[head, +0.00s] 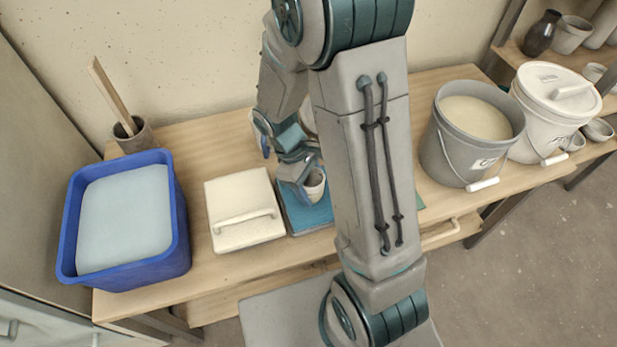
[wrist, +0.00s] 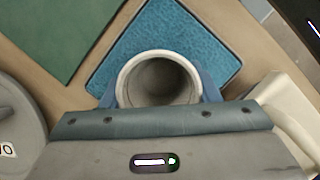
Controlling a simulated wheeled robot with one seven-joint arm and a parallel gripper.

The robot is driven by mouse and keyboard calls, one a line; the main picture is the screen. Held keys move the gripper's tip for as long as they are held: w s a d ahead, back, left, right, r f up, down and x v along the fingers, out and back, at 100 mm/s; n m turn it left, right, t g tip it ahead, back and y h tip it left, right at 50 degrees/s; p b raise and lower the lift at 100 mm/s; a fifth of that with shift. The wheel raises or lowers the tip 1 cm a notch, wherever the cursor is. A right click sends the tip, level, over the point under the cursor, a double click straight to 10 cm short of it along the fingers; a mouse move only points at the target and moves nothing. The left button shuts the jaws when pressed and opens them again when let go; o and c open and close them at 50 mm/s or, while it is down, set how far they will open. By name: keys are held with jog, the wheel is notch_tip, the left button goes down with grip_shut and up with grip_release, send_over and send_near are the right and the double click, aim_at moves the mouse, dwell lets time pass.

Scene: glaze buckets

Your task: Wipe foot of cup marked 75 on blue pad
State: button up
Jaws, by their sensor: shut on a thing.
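The cup (wrist: 158,66) is pale and round, with its open mouth facing the wrist camera. My gripper (head: 304,182) is shut on the cup, its blue fingers on either side of the wall. The cup also shows in the head view (head: 315,184), partly hidden by my gripper. The blue pad (head: 299,215) lies on the bench under the cup; it also shows in the wrist view (wrist: 215,62). I cannot tell whether the foot touches the pad. No mark 75 is visible on the cup.
A blue tub (head: 181,235) of pale liquid and a cream lidded box (head: 240,196) stand left of the pad. A green mat (wrist: 58,35) lies beside it. A grey bucket (head: 447,150) and a white lidded bucket (head: 545,115) stand right. My arm hides the bench middle.

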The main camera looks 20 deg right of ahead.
aim_at(313, 192)
jog(key=shift+s+f, duration=0.1)
jog(key=shift+s, duration=1.75)
jog(key=shift+w+p, duration=0.65)
jog(key=shift+w, duration=2.95)
jog(key=shift+c, duration=0.5)
jog(key=shift+s, duration=3.5)
notch_tip(313, 192, up, 7)
jog(key=p, duration=0.5)
jog(key=shift+p, duration=0.4)
